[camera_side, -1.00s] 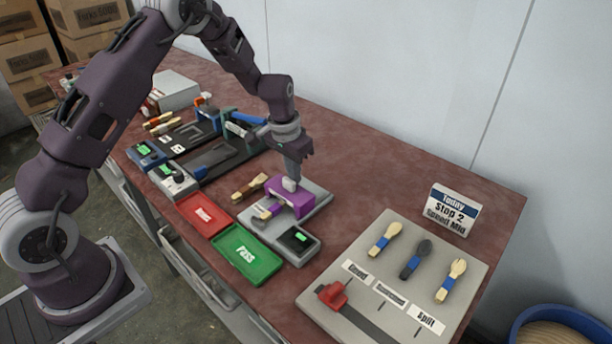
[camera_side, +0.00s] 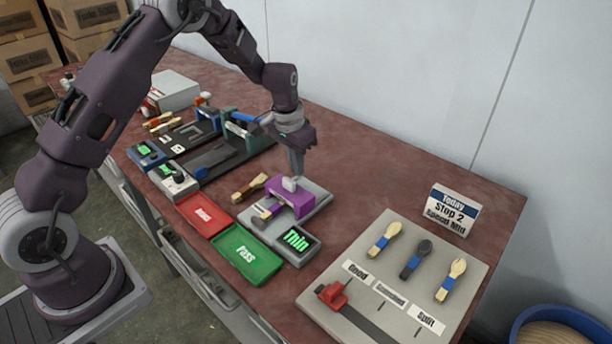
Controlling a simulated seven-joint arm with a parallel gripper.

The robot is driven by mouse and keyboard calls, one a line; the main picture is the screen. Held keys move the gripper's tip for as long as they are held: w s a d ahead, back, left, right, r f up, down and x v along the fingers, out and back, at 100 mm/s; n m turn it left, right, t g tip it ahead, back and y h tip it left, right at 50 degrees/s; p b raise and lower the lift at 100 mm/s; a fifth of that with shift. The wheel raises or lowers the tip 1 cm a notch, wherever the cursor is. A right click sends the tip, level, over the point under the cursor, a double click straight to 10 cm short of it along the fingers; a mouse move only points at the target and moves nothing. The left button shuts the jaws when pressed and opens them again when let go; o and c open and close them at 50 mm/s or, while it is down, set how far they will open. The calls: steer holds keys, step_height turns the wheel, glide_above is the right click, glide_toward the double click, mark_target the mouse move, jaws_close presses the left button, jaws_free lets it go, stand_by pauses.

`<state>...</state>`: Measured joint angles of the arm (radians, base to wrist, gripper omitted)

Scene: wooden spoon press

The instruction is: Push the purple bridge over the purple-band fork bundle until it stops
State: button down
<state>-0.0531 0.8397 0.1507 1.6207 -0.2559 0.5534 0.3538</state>
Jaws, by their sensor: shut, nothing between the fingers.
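The purple bridge (camera_side: 296,204) stands on a grey gauge base (camera_side: 318,207), with a pale knob on its top. A light wooden fork bundle with a purple band (camera_side: 266,213) lies on the base and pokes out from the bridge's left side; the rest of it is hidden under the bridge. The small screen (camera_side: 297,240) at the base's front corner reads "Thin" in green. My gripper (camera_side: 297,173) is shut and empty, pointing down right behind the knob. I cannot tell whether it touches the knob.
Another fork bundle (camera_side: 249,187) lies left of the gauge. A red tray (camera_side: 204,214) and a green "Pass" tray (camera_side: 246,254) sit in front. A grey sample board (camera_side: 385,296) and a "Today" sign (camera_side: 452,210) are at right. The table behind the gauge is clear.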

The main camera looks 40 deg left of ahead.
step_height(320, 180, up, 5)
steer(key=shift+r, duration=0.1)
stand_by(0.3)
steer(key=s+d+r+t, duration=0.1)
steer(key=s+d+r, duration=0.2)
steer(key=s+r, duration=0.55)
steer(key=s+d+r+t, duration=0.1)
steer(key=s+d+r, duration=0.1)
steer(key=s+r, duration=0.65)
steer(key=s+d+r+t, duration=0.1)
steer(key=s, duration=1.6)
steer(key=shift+s+d+r+t, duration=0.15)
steer(key=shift+d+t, duration=0.2)
steer(key=shift+t, duration=0.05)
